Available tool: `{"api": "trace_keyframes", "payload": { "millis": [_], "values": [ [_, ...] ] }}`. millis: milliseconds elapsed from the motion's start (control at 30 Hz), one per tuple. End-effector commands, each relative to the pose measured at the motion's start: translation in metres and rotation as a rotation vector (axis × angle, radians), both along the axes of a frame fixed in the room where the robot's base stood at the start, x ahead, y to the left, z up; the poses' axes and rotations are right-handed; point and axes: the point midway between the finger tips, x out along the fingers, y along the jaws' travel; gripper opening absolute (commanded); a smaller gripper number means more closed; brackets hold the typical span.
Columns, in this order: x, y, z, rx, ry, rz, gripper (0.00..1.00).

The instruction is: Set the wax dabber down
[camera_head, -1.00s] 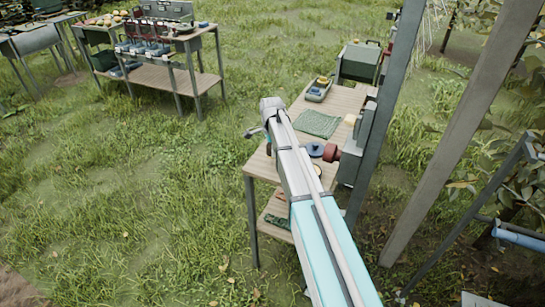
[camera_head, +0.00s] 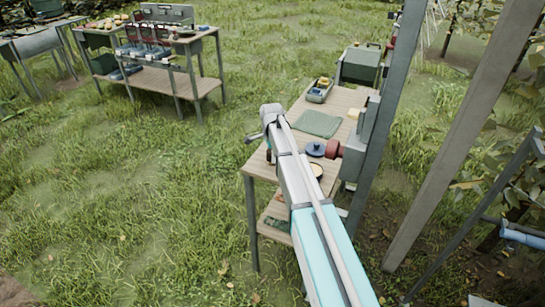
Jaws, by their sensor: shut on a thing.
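My arm reaches out over the near left part of the wooden bench (camera_head: 345,100). My gripper (camera_head: 268,155) shows only as a small dark piece below the arm's far end, at the bench's left edge. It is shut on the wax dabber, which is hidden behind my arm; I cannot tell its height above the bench. A round cream dish (camera_head: 317,170) lies just right of my arm. A blue round lid or disc (camera_head: 315,148) with a knob is behind it.
A green cloth (camera_head: 319,123) lies mid-bench, with a small tray (camera_head: 319,95) of yellow and blue items behind it. A red cylinder (camera_head: 334,149) juts from a grey box by the post at right. Another bench (camera_head: 160,78) stands far left, across open grass.

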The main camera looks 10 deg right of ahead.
Motion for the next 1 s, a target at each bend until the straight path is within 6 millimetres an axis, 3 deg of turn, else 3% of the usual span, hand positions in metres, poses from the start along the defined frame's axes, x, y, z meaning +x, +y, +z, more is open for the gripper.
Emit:
{"api": "trace_keyframes", "payload": {
  "millis": [267,300,500,1000],
  "values": [
    [0.0001,-0.0004,-0.0032,0.000,0.000,-0.001,0.20],
    [0.0001,-0.0005,-0.0033,0.000,0.000,-0.001,0.60],
    [0.0000,-0.0007,-0.0023,0.000,0.000,-0.001,0.92],
    [0.0000,-0.0011,-0.0004,0.000,0.000,-0.001,0.92]
  ]
}}
